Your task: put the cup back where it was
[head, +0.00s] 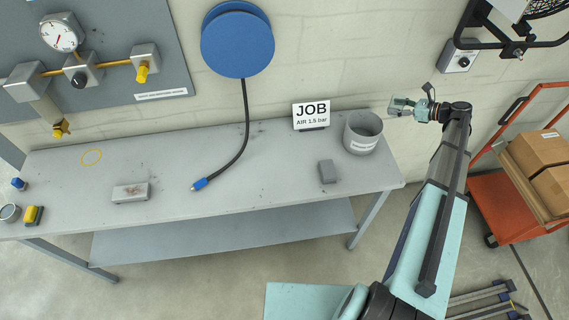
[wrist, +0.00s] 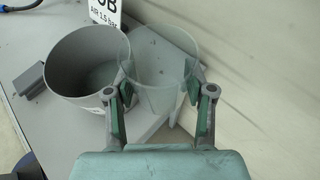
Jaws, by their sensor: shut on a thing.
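The cup (wrist: 160,62) is clear and see-through, and it sits between the two green-padded fingers of my gripper (wrist: 162,98) in the wrist view. My gripper is shut on it. In the head view my gripper (head: 408,108) is off the right end of the bench, near the wall, with the cup (head: 398,104) hard to make out in it. A thin yellow ring (head: 92,157) is marked on the left part of the grey bench (head: 270,155); nothing stands inside it.
A grey bin (head: 361,138) stands at the bench's right end, beside the JOB sign (head: 311,114). A grey block (head: 327,172), a blue-tipped hose (head: 235,158) and a flat grey box (head: 130,192) lie on the bench. An orange cart (head: 495,200) stands right.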

